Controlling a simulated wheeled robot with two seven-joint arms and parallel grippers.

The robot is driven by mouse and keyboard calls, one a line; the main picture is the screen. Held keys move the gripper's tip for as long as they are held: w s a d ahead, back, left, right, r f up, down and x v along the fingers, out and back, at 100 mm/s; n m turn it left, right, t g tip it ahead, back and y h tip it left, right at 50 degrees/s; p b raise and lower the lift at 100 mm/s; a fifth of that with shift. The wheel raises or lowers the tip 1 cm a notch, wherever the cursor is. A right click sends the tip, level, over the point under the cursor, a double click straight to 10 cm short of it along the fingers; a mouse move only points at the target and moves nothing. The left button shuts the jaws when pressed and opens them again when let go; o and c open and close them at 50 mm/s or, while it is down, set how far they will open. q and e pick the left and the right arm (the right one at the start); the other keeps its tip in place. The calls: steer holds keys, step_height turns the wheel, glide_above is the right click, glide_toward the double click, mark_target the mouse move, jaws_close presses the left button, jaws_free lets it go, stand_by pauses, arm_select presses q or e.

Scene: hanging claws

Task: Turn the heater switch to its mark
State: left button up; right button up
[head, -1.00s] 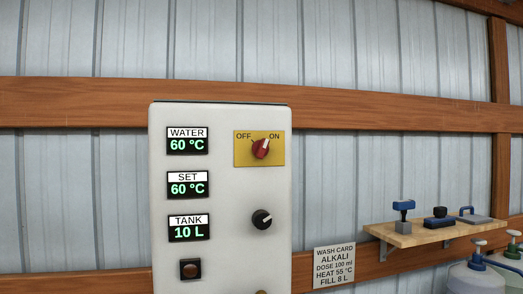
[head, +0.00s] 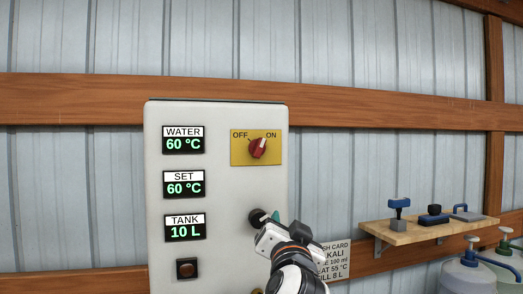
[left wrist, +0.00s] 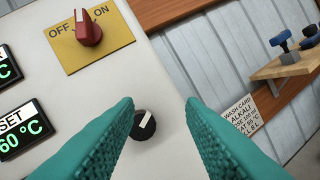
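The red rotary switch (head: 258,149) sits on a yellow plate (head: 238,158) marked OFF and ON, on the white panel. In the left wrist view the knob (left wrist: 143,124) shows between the two teal fingers (left wrist: 158,104), which are spread apart with nothing gripped. My right gripper is in neither view.
The panel's displays read WATER 60 °C (head: 183,144), SET 60 °C (head: 184,188) and TANK 10 L (head: 186,232). A dark button (head: 187,268) is below them. A wash card (head: 338,262) is partly hidden by my arm.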

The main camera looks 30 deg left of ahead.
mark_target(260, 150)
arm_select(q)
steer(key=s+a+r+n+y, duration=0.1)
steer(key=s+r+y, duration=0.1)
steer(key=r, duration=0.3)
steer(key=s+a+r+n+y, duration=0.1)
steer(key=s+r+n+y, duration=0.15)
steer(key=r, duration=0.35)
steer(key=shift+m+h, duration=0.35)
steer(key=shift+m, duration=0.1)
steer(key=p+x, duration=0.3)
steer(key=x, duration=0.2)
steer(key=p+x, duration=0.3)
steer(key=x, duration=0.2)
steer(key=shift+w, duration=0.45)
steer(key=shift+w+a+p, duration=0.15)
steer(key=shift+w+p, duration=0.1)
steer(key=shift+p, duration=0.1)
steer(key=shift+f, duration=0.1)
steer(key=shift+c, duration=0.2)
jaws_close()
